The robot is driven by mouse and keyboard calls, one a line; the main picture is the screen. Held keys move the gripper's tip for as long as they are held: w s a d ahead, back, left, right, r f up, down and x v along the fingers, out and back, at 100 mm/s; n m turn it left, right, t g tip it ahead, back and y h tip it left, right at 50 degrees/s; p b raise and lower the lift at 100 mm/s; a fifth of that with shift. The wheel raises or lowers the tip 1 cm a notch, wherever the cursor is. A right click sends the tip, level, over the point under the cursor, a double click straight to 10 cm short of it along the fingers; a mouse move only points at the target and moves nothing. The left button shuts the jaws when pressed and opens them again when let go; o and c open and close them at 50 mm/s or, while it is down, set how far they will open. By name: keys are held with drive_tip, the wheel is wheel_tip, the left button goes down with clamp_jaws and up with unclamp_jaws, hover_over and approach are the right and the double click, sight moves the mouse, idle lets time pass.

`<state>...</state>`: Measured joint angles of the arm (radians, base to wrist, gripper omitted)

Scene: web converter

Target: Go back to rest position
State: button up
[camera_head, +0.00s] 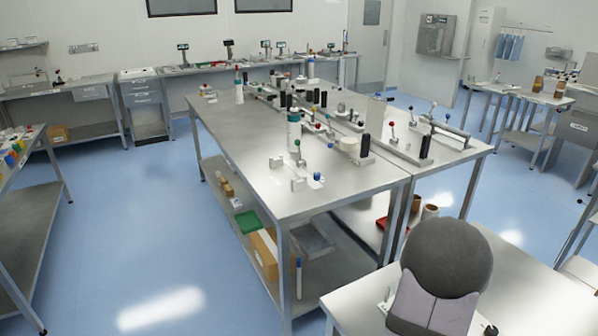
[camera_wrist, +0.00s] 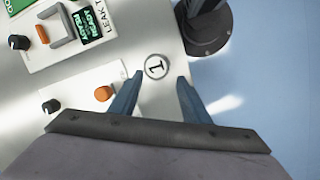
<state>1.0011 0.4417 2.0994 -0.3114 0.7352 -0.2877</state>
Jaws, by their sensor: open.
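My gripper (camera_wrist: 159,80) is open in the wrist view, with two blue-grey fingers apart and nothing between them. It points down at a metal table top (camera_wrist: 150,22). A round metal disc marked "1" (camera_wrist: 156,67) lies just beyond the gap between the fingertips. How far the fingertips are above the table I cannot tell. In the head view my arm's dark round joint and lilac-grey link stand over the near right table (camera_head: 530,295); they hide part of it, and the fingers do not show there.
A leak tester (camera_wrist: 62,55) with a lit screen is left of the fingers, and a white panel (camera_wrist: 75,125) with a black knob and orange button is nearer. The large middle bench (camera_head: 235,150) carries several bottles and fixtures. Blue floor (camera_head: 130,220) is clear to its left.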

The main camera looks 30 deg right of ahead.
drive_tip(key=w+a+r+n+t, duration=0.1)
drive_tip(key=w+a+r+n, duration=0.15)
drive_tip(key=a, duration=0.75)
drive_tip(key=w+a+r+n+t, duration=0.1)
drive_tip(key=w+a+r, duration=0.15)
drive_tip(key=a, duration=0.75)
drive_tip(key=w+a+r+n+t, duration=0.1)
drive_tip(key=w+a+n, duration=0.15)
drive_tip(key=a, duration=0.85)
wheel_tip(320, 180, down, 19)
drive_tip(key=b, duration=1.9)
drive_tip(key=shift+w+d+r+m, duration=0.2)
drive_tip(key=shift+w+m, duration=0.1)
drive_tip(key=shift+w, duration=0.15)
